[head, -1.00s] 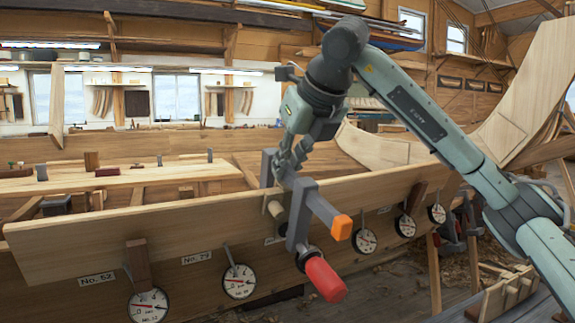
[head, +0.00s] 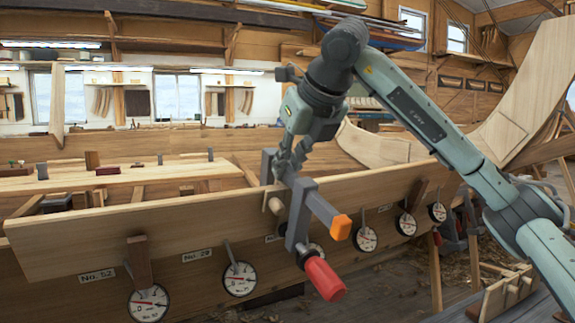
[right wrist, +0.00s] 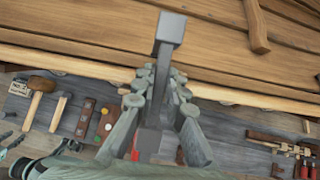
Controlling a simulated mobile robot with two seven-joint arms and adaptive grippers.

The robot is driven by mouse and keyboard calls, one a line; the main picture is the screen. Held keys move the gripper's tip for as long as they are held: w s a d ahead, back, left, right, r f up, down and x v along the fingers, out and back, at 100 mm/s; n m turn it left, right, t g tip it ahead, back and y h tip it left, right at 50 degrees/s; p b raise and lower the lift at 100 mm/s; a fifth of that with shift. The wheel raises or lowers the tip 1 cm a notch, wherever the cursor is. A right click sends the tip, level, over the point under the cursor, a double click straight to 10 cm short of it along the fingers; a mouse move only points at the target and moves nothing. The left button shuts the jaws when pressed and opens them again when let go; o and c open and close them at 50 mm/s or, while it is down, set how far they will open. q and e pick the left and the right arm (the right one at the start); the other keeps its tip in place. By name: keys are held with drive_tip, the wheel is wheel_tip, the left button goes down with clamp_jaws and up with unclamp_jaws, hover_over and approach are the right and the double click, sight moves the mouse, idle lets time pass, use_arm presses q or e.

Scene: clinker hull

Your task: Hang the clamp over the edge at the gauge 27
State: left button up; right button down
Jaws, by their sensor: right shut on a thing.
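The clamp (head: 297,215) is grey, with an orange bar end and a red handle. My right gripper (head: 287,168) is shut on its upper part at the top edge of the plank (head: 130,225). One grey jaw shows behind the plank and the other hangs in front, so the clamp straddles the edge; I cannot tell whether it rests on it. In the right wrist view the clamp's grey bar (right wrist: 166,50) lies between the fingers. I cannot read a number 27.
Dial gauges line the plank, with one (head: 240,279) by a label reading No. 29 and another (head: 148,304) by No. 52. More gauges (head: 365,238) are to the right. A wooden block (head: 139,261) stands against the plank. Tools including a mallet (right wrist: 41,88) lie below.

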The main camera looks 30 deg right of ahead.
drive_tip(key=shift+s, duration=0.1)
idle(0.3)
drive_tip(key=c, duration=1.5)
unclamp_jaws()
drive_tip(key=shift+f, duration=0.2)
drive_tip(key=v, duration=1.2)
drive_tip(key=shift+r, duration=0.15)
